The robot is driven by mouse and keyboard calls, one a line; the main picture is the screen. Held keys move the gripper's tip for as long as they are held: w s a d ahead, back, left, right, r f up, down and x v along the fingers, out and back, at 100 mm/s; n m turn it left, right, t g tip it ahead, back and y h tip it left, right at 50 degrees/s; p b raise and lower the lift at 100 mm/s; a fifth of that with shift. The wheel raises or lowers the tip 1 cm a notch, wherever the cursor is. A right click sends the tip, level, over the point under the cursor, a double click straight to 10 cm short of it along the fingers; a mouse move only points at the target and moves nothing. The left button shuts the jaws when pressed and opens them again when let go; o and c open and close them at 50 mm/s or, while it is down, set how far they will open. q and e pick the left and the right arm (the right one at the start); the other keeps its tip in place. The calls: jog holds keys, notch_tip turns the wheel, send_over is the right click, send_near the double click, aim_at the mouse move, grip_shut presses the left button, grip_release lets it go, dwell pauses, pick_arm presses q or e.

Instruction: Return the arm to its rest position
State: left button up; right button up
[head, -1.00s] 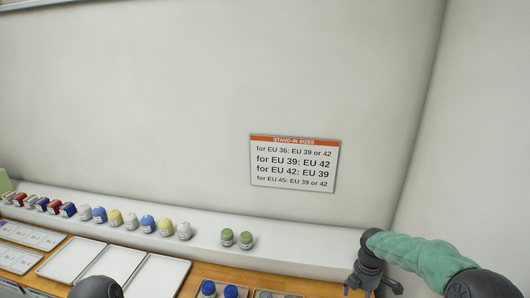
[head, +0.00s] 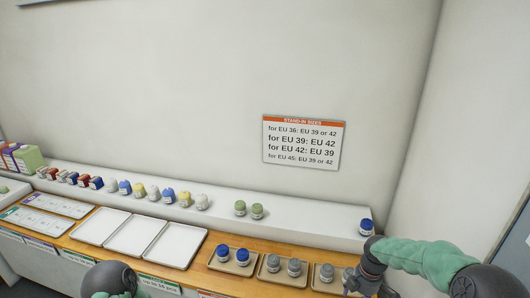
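My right arm, in a green sleeve, comes in from the right in the head view. Its dark gripper (head: 364,287) points down at the bottom edge, over the front right of the counter. Its fingers look spread apart, with nothing seen between them; the tips are close to the frame edge. A blue-topped item (head: 365,227) stands on the shelf just behind the gripper's wrist. Of my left arm only a dark rounded joint and a bit of green sleeve show at the bottom left; its gripper is out of view.
A white shelf (head: 310,222) along the wall carries a row of small coloured items. Wooden trays (head: 217,265) with blue and grey pieces stand on the counter near the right gripper. Three white trays (head: 135,237) are empty. A size sign (head: 304,142) hangs on the wall.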

jog(key=s+a+f+m+y+b, duration=0.1)
jog(key=s+a+f+m, duration=0.25)
jog(key=a+f, duration=0.35)
jog(key=s+a+f+m+y+b, duration=0.1)
jog(key=s+a+f+m+b, duration=0.2)
jog(key=f, duration=0.5)
jog(key=s+a+f+m, duration=0.3)
jog(key=s, duration=0.2)
jog(key=s+a+f+m+b, duration=0.1)
jog(key=s+a+f+m, duration=0.2)
jog(key=s, duration=0.3)
jog(key=s+a+f+m+y, duration=0.1)
jog(key=s+a+f+m, duration=0.2)
jog(key=s+f+m, duration=0.2)
jog(key=shift+s+a+b, duration=0.3)
jog(key=shift+s+a, duration=0.1)
jog(key=shift+s, duration=0.35)
jog(key=shift+t, duration=0.3)
